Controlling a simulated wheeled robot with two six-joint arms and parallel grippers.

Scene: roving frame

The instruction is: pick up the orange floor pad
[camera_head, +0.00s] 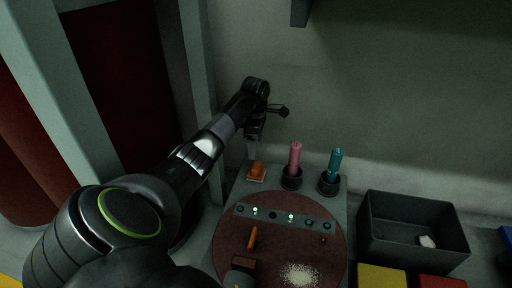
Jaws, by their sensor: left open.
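The orange pad (257,170) is a small orange piece with a flat, lighter base. It sits at the back left corner of the grey table, upright as far as I can tell. My left arm reaches in from the left, and its gripper (252,152) points down just above and slightly left of the pad. The left gripper is open and nothing shows between its fingers. The fingers are small and dark, so I cannot tell whether they touch the pad. My right gripper is out of view.
A pink bottle (295,158) and a teal bottle (335,160) stand in dark round holders right of the pad. A brown round mat (318,253) bears an orange stick (252,238), a grey strip (273,215) and pale grains (300,274). A dark bin (388,262) stands right.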

